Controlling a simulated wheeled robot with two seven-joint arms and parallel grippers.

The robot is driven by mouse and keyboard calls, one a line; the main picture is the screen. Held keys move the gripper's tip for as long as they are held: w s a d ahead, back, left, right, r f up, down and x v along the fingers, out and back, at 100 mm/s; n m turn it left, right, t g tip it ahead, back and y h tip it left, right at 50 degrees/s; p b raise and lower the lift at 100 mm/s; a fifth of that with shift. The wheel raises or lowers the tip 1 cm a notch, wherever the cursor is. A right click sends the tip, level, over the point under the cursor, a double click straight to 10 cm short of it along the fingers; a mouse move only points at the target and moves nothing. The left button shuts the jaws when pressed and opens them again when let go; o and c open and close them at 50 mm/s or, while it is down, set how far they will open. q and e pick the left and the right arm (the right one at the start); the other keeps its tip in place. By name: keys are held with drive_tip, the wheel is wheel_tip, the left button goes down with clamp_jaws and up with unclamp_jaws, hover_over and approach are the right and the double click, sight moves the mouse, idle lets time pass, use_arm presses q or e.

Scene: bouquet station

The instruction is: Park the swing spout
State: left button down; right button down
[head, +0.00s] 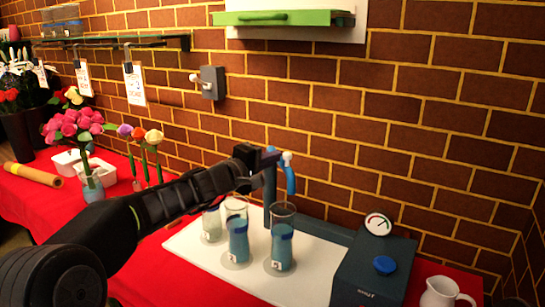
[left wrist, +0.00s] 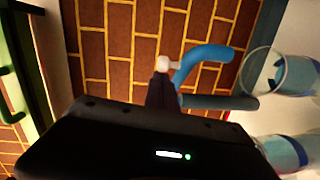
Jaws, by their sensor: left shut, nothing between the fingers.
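The swing spout (head: 291,180) is a light-blue curved pipe with a white end piece (head: 287,157). It stands by a dark-blue post (head: 270,188) behind the glass vases. In the left wrist view the blue spout (left wrist: 207,58) bends over to the right, with the white piece (left wrist: 163,63) at its left end. My left gripper (head: 272,153) is shut and empty, its tips close beside the white piece. In the left wrist view the closed fingers (left wrist: 161,90) point at it; whether they touch it I cannot tell. My right gripper is not in view.
Glass vases with blue contents (head: 282,250) (head: 238,240) stand on a white mat (head: 200,257) below the spout. A dark box with a gauge and blue knob (head: 372,275) and a white jug (head: 440,293) are at right. The brick wall is close behind.

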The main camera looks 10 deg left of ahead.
use_arm(q)
drive_tip(key=shift+d, duration=0.15)
idle(0.3)
drive_tip(key=shift+w+d+f+b, duration=0.1)
drive_tip(key=shift+w+d+b, duration=0.05)
drive_tip(key=shift+d+b, duration=0.35)
drive_tip(key=shift+w+d+f+b, duration=0.1)
drive_tip(key=shift+w+d+b, duration=0.05)
drive_tip(key=shift+d+b, duration=0.3)
drive_tip(key=w+d, duration=0.6)
drive_tip(key=d, duration=0.2)
drive_tip(key=shift+d+r, duration=0.2)
drive_tip(key=shift+a, duration=0.1)
